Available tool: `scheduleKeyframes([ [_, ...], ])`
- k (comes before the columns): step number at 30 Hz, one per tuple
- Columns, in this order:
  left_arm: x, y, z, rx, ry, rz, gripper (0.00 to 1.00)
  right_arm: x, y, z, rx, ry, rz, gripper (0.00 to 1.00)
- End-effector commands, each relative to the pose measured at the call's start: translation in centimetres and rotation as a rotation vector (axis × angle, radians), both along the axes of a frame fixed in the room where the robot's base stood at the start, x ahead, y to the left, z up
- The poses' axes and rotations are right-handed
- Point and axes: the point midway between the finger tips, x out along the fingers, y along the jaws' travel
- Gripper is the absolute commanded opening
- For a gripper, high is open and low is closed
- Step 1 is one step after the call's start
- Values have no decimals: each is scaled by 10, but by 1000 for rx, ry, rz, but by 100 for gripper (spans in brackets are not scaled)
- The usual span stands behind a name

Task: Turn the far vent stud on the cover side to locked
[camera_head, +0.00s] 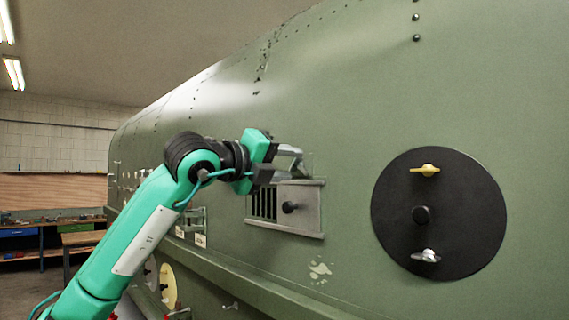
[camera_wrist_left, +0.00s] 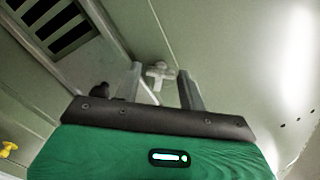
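A vent panel (camera_head: 285,221) with a dark slatted grille (camera_head: 264,204) and a grey sliding cover (camera_head: 307,209) with a black knob (camera_head: 289,207) is set in the green fuselage side. My left gripper (camera_head: 294,163) is at the panel's upper edge, fingers apart and empty. In the left wrist view, a pale wing stud (camera_wrist_left: 160,74) shows between the two fingertips; whether they touch it I cannot tell. The grille (camera_wrist_left: 62,28) and the knob (camera_wrist_left: 99,90) lie left of it there. The stud is hidden in the head view. My right gripper is not in view.
A black round plate (camera_head: 464,225) to the right carries a yellow wing stud (camera_head: 425,170), a black knob (camera_head: 421,215) and a silver wing stud (camera_head: 427,256). A ledge (camera_head: 240,279) runs below the vent. Workbenches (camera_head: 40,240) stand far left.

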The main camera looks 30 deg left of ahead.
Motion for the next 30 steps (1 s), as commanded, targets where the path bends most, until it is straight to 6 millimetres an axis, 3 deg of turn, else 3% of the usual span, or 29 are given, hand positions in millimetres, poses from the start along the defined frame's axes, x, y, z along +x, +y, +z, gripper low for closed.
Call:
scheduleKeyframes([
  [1,0,0,0,0,0,0,31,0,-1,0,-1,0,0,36],
  [4,0,0,0,0,0,0,11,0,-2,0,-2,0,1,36],
  [5,0,0,0,0,0,0,10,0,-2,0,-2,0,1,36],
  [17,0,-1,-2,68,-23,-2,10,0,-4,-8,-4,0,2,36],
  [30,-1,-2,-2,408,-141,-2,10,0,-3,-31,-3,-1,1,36],
])
